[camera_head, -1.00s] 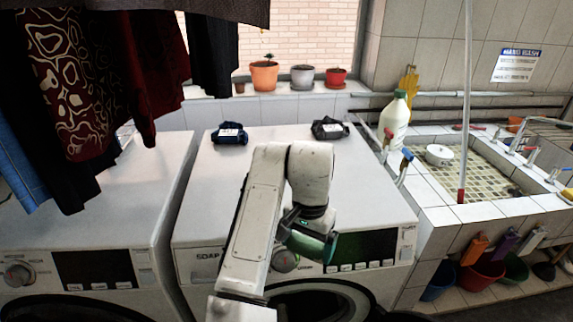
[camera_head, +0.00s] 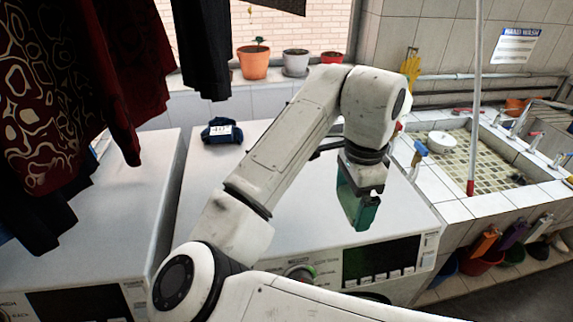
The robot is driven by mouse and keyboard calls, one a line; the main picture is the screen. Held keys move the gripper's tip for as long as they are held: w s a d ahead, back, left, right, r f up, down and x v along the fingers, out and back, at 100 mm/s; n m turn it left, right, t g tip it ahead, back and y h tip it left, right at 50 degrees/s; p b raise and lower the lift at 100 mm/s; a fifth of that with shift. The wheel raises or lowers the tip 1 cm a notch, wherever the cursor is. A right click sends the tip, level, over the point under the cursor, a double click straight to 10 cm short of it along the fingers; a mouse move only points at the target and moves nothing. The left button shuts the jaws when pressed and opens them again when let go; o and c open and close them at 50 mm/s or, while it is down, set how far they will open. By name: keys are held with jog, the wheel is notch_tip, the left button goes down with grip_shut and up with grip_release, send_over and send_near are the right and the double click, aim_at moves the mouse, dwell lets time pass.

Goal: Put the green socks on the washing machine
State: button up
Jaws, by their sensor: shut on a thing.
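The green socks (camera_head: 357,207) hang in my gripper (camera_head: 360,188), which is shut on them. They are over the right part of the washing machine's white top (camera_head: 270,215), close to its front edge and control panel. I cannot tell whether they touch the top. My wrist hides part of the gripper.
A folded dark blue pair of socks (camera_head: 222,131) lies at the back left of the same top. A second washing machine (camera_head: 115,215) stands to the left, under hanging clothes (camera_head: 60,90). A tiled sink (camera_head: 490,165) is at the right.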

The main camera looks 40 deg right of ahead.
jog(key=w+d+f, duration=0.1)
jog(key=w+f, duration=0.2)
jog(key=w, duration=0.1)
jog(key=w+d+f, duration=0.1)
jog(key=w+f, duration=0.2)
jog(key=w, duration=0.1)
jog(key=w+d+f, duration=0.1)
jog(key=w+f, duration=0.2)
jog(key=w, duration=0.2)
jog(key=shift+w+f, duration=0.25)
jog(key=shift+f, duration=1.65)
jog(key=shift+f, duration=0.15)
jog(key=o, duration=0.6)
jog(key=shift+c, duration=0.2)
jog(key=shift+o, duration=0.5)
